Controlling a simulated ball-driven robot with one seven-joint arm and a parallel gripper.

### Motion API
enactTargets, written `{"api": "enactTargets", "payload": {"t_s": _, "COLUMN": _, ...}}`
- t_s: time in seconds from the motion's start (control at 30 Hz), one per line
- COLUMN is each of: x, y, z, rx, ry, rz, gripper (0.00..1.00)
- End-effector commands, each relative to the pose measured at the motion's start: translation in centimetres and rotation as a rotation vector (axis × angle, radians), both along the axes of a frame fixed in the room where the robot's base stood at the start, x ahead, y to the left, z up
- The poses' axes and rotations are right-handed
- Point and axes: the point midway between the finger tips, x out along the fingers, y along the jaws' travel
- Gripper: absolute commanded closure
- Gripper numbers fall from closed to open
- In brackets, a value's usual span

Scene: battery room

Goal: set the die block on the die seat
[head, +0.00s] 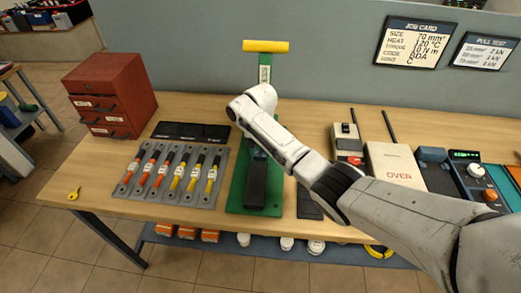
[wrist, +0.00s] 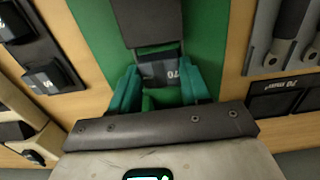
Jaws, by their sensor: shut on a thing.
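My gripper (wrist: 160,88) has green fingers and is shut on a dark die block (wrist: 158,70) with a pale "70" label, in the wrist view. The block is over the green press base (wrist: 210,30), at the near end of a dark bar or pad (wrist: 150,22). I cannot tell whether the block touches it, and the die seat cannot be made out separately. In the head view my arm hides the gripper and block; the green press (head: 265,75) with a yellow handle stands behind, and its dark bar (head: 257,185) lies on the base.
A rack of red and yellow lugs (head: 150,188) lies left of the press. A dark tray (head: 308,205) is at its right; in the wrist view it holds dark blocks (wrist: 45,77). A red drawer cabinet (head: 115,90) and an oven (head: 395,165) stand farther out.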

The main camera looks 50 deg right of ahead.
Motion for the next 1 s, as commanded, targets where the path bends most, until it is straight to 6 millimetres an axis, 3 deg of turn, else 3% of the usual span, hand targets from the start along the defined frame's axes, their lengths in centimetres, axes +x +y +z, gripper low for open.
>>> {"api": "enactTargets", "payload": {"t_s": 0.6, "x": 0.03, "y": 0.00, "z": -0.85, "rx": -0.001, "ry": -0.001, "rz": 0.000, "gripper": 0.96}}
{"api": "enactTargets", "payload": {"t_s": 0.63, "x": 0.03, "y": -0.01, "z": -0.80, "rx": -0.001, "ry": -0.001, "rz": 0.000, "gripper": 0.52}}
{"api": "enactTargets", "payload": {"t_s": 0.9, "x": 0.01, "y": 0.00, "z": -0.80, "rx": -0.001, "ry": -0.001, "rz": 0.000, "gripper": 0.26}}
{"api": "enactTargets", "payload": {"t_s": 1.0, "x": 0.01, "y": 0.00, "z": -0.81, "rx": 0.000, "ry": 0.000, "rz": 0.000, "gripper": 0.24}}
